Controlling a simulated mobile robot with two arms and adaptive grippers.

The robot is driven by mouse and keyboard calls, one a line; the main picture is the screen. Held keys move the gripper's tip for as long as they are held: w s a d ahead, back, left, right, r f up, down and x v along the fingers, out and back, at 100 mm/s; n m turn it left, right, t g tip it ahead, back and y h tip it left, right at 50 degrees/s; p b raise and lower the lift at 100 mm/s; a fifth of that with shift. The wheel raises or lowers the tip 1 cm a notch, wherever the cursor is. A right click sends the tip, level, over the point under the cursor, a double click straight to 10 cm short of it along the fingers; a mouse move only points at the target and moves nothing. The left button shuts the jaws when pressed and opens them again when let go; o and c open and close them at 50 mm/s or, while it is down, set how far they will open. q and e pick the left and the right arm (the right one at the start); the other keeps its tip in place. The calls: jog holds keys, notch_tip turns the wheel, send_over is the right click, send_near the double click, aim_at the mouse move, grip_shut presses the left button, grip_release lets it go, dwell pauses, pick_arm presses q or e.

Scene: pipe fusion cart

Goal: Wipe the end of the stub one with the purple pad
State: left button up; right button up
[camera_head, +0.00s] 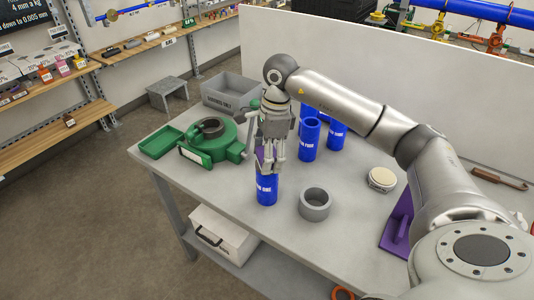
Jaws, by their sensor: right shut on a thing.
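Stub one (266,191) is a blue pipe piece with white lettering, standing upright near the table's front left edge. My right gripper (271,163) is right above it, pointing down, shut on the purple pad (260,158). The pad shows only in part between and beside the fingers. The fingers hide the top end of stub one, so I cannot tell whether the pad touches it. My left gripper is not in view.
A green machine (222,148) stands left of the gripper. Blue stubs, one being stub four (308,142), stand behind it. A grey ring (315,204), a round cream-topped piece (381,179) and a purple item (397,232) lie to the right. The table (335,245) is bare in front.

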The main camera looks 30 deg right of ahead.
jog(key=shift+s+a, duration=0.15)
jog(key=shift+s, duration=0.3)
jog(key=shift+w+d, duration=0.25)
jog(key=shift+w, duration=0.45)
jog(key=shift+w+d, duration=0.2)
jog(key=shift+w, duration=0.5)
jog(key=shift+s+a+b, duration=0.25)
jog(key=shift+s, duration=0.45)
jog(key=shift+s+a+b, duration=0.2)
jog(key=shift+s, duration=0.5)
jog(key=shift+w+d, duration=0.25)
jog(key=shift+w, duration=0.45)
jog(key=shift+w+d, duration=0.2)
jog(key=shift+w, duration=0.5)
jog(key=shift+s+a+b, duration=0.2)
jog(key=shift+s+a, duration=0.05)
jog(key=shift+s, duration=0.45)
jog(key=shift+s+a+b, duration=0.15)
jog(key=shift+s+a, duration=0.05)
jog(key=shift+s, duration=0.5)
jog(key=shift+w+d, duration=0.25)
jog(key=shift+w, duration=0.45)
jog(key=shift+w+d, duration=0.2)
jog(key=shift+w, duration=0.5)
jog(key=shift+s+a+f, duration=0.1)
jog(key=shift+s+a, duration=0.15)
jog(key=shift+s, duration=0.45)
jog(key=shift+s+a, duration=0.2)
jog(key=shift+s, duration=0.5)
